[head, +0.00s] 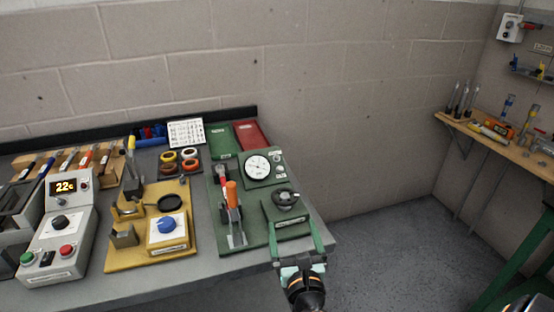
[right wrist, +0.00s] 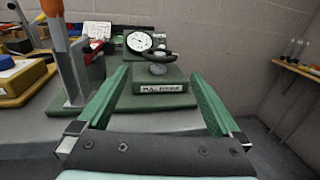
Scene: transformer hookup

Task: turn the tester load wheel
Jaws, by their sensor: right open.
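The load wheel (head: 286,198) is a small dark handwheel on a green labelled box (head: 288,230) at the right end of the bench. The wheel also shows in the right wrist view (right wrist: 158,56), above the box's label. A white round dial (head: 258,166) stands behind it on the green tester board (head: 228,238). My right gripper (head: 293,228) is open and empty at the bench's front right edge. Its green fingers are spread in front of the box, one towards each side, with the wheel ahead between them. My left gripper is not in view.
An orange-handled lever (head: 232,194) stands upright just left of the wheel. Further left are a yellow fixture with a blue knob (head: 167,224) and a grey unit with a lit display (head: 64,187). Open floor (head: 375,235) lies right of the bench.

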